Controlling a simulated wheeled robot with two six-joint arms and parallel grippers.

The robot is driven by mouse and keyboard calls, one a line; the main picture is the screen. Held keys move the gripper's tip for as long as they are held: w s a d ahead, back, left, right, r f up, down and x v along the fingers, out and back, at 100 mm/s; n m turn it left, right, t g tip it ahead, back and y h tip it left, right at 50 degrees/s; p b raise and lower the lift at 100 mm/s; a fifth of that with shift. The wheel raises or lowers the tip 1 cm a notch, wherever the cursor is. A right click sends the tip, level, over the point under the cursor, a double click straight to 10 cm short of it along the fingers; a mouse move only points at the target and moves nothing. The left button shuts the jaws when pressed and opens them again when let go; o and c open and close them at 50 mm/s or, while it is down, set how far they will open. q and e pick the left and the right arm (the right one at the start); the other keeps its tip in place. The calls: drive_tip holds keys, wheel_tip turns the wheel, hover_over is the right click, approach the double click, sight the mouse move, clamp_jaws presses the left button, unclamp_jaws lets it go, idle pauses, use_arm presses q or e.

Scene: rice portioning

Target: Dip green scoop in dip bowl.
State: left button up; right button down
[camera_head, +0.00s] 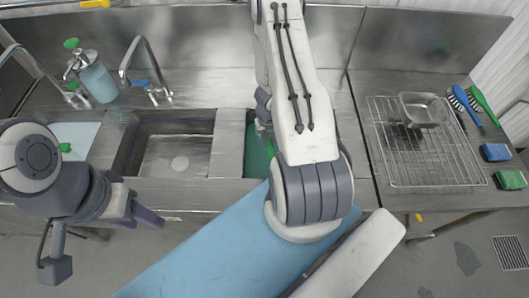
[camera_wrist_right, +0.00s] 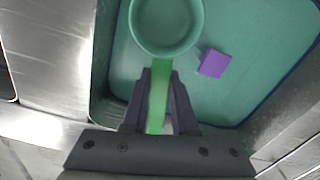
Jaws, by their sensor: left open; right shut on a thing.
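The green scoop shows in the wrist view, with its round cup (camera_wrist_right: 167,22) at the top and its bright green handle (camera_wrist_right: 158,98) running down between my fingers. My right gripper (camera_wrist_right: 160,76) is shut on the handle. The cup is over a teal, blue-rimmed basin (camera_wrist_right: 268,85); I cannot tell whether it touches what is inside. The basin, likely the dip bowl, also shows in the head view (camera_head: 256,155), partly hidden by my right arm. A purple block (camera_wrist_right: 213,63) is in the basin beside the cup. My left gripper (camera_head: 143,214) is open and empty before the counter.
An empty sink (camera_head: 172,155) lies left of the basin, with faucets and a soap bottle (camera_head: 97,80) behind. A wire rack (camera_head: 430,158) with a clear container (camera_head: 423,109) stands right. Brushes (camera_head: 466,105) and sponges (camera_head: 496,152) lie at the far right.

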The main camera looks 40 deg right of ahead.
sight(268, 141)
drive_tip(key=shift+r+p, duration=2.35)
drive_tip(key=shift+r, duration=0.4)
